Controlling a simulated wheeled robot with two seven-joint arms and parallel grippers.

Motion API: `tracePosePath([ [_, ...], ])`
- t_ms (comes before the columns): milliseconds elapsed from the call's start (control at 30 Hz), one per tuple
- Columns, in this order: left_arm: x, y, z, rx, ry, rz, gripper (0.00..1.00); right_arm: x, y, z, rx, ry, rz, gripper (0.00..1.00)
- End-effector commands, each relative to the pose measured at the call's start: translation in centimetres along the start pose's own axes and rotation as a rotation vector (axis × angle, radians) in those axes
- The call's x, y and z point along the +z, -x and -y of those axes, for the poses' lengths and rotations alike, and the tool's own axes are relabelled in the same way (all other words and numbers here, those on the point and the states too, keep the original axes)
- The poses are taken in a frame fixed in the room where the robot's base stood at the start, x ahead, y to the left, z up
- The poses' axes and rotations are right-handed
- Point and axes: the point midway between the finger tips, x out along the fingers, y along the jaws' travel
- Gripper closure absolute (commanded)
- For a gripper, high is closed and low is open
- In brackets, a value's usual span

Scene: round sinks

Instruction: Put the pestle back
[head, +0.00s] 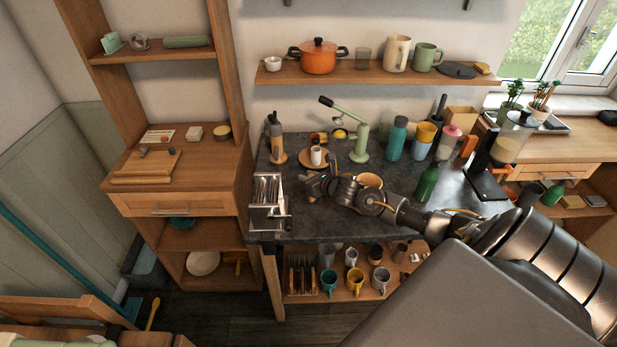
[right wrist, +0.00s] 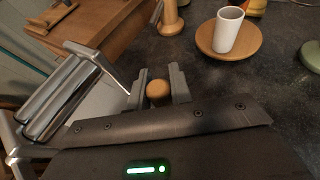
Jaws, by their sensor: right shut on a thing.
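My right gripper (head: 312,186) is over the dark worktop, just right of the metal rack. In the right wrist view its fingers (right wrist: 158,88) are closed on a wooden piece with a rounded end, which I take for the pestle (right wrist: 158,93). Only that end shows; the rest is hidden below the gripper body. My left gripper is not in view.
The metal rack (head: 267,195) stands close left of the gripper; it also shows in the right wrist view (right wrist: 68,95). Behind are a white cup (head: 316,155) on a wooden saucer (head: 304,161) and a green press (head: 360,145). A green bottle (head: 427,184) stands right.

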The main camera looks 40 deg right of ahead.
Motion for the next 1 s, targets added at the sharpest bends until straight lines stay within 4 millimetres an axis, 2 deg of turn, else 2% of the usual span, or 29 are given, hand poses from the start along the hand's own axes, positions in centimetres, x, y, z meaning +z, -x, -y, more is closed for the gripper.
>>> tracePosePath([
  [67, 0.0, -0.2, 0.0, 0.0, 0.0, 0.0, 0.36, -0.2, -0.1, 0.0, 0.0, 0.0, 0.001, 1.0],
  [100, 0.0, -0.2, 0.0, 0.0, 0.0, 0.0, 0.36, -0.2, -0.1, 0.0, 0.0, 0.0, 0.001, 0.78],
  [300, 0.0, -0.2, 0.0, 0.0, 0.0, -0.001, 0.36, -0.1, -0.1, 0.0, 0.0, 0.0, 0.001, 0.54],
  [667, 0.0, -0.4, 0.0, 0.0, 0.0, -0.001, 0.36, -0.3, 0.5, 0.1, 0.0, 0.002, 0.0, 0.54],
  [767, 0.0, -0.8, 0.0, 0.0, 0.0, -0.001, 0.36, -0.4, 1.8, 0.1, 0.0, 0.003, -0.001, 0.54],
  [1000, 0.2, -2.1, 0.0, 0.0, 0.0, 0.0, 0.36, -0.5, 6.6, 0.1, 0.001, 0.005, -0.001, 0.54],
])
